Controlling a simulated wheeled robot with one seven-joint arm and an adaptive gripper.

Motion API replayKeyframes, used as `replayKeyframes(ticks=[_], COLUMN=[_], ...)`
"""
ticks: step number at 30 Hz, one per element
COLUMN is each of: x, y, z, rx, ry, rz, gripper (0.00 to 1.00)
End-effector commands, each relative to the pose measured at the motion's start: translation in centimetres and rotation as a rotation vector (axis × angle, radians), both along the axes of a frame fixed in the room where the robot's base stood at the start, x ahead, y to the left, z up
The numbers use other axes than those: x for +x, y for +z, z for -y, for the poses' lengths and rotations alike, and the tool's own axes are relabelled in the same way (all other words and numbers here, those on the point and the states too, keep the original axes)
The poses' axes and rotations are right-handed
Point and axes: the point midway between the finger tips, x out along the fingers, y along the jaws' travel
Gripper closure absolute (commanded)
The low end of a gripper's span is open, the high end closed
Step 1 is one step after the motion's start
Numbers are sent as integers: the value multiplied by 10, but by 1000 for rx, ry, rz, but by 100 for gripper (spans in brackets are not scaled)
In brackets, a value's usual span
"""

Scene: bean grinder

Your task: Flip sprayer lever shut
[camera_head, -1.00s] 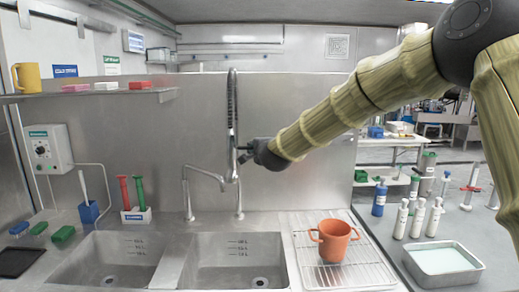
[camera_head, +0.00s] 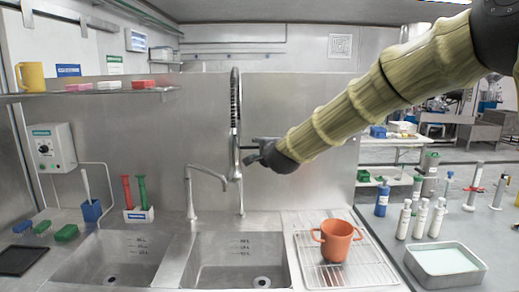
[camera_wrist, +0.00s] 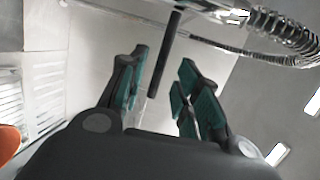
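The sprayer hangs in front of the steel back wall on a coiled hose (camera_head: 234,100), with its spray head (camera_head: 236,168) above the sink divider. My gripper (camera_head: 250,152) is level with the sprayer, just right of it. In the wrist view my gripper (camera_wrist: 163,62) is open, with teal pads on both fingers. A dark rod-like lever (camera_wrist: 165,55) reaches down between the fingers, closer to the left one. I see gaps on both sides of it, and whether it touches a finger is unclear. In the head view the lever is hard to make out behind the gripper.
A curved faucet (camera_head: 190,190) stands left of the sprayer. Two sink basins lie below. An orange pot (camera_head: 336,240) sits on a wire rack (camera_head: 380,272) at the right. White bottles (camera_head: 420,218) and a metal tray (camera_head: 446,276) stand further right.

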Motion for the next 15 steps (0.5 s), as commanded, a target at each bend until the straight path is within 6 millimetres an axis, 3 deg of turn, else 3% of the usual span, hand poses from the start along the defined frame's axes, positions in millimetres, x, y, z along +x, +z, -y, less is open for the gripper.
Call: replayKeyframes(ticks=[9, 15], x=[-54, -71], y=[11, 15], z=[15, 20], rx=[0, 0], ry=[1, 0], rz=[0, 1], gripper=[67, 67])
